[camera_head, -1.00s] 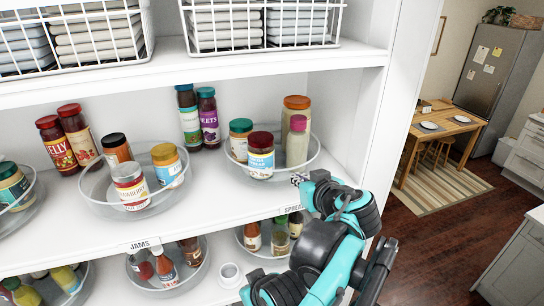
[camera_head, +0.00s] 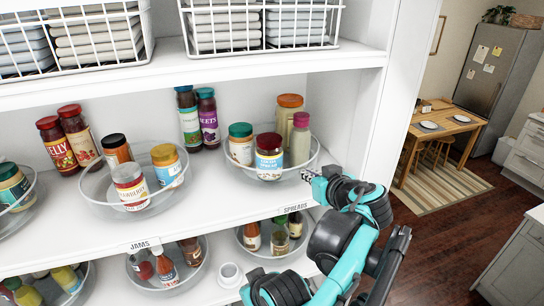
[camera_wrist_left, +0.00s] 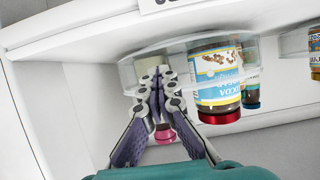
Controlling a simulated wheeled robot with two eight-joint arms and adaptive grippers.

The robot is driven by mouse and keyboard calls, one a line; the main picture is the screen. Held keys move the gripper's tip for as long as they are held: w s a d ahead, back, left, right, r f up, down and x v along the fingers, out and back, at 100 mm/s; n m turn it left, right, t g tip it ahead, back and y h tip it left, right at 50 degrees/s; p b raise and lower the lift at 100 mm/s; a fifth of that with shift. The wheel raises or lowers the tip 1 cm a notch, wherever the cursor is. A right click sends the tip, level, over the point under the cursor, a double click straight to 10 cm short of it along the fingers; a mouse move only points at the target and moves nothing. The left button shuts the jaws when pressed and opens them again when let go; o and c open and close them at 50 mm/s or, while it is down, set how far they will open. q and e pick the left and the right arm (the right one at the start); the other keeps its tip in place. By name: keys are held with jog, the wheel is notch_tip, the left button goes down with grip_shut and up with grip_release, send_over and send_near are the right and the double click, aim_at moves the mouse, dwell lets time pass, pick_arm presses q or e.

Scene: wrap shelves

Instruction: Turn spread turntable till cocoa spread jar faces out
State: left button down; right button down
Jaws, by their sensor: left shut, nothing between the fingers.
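The spread turntable (camera_head: 232,172) is a clear round tray on the middle shelf above the SPREADS label. It holds several jars. My left gripper (camera_head: 306,174) is shut and empty at the tray's right front rim; contact is unclear. My right gripper is out of view.
The jams turntable (camera_head: 90,195) stands to the left on the same shelf. Two tall jars (camera_head: 208,120) stand behind, between the turntables. The white side panel (camera_head: 365,130) is close to the right of my gripper. More turntables stand on the shelf below.

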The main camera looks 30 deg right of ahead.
aim_at(310, 167)
pick_arm(q)
jog(key=shift+d, duration=0.25)
jog(key=shift+w, duration=0.1)
jog(key=shift+w+d, duration=0.2)
jog(key=shift+d, duration=1.1)
jog(key=shift+s, duration=0.15)
jog(key=shift+s+d, duration=0.2)
jog(key=shift+s, duration=0.3)
jog(key=shift+s+d, duration=0.15)
jog(key=shift+s, duration=0.4)
jog(key=shift+s+d, duration=0.15)
jog(key=shift+s, duration=0.4)
jog(key=v, duration=1.2)
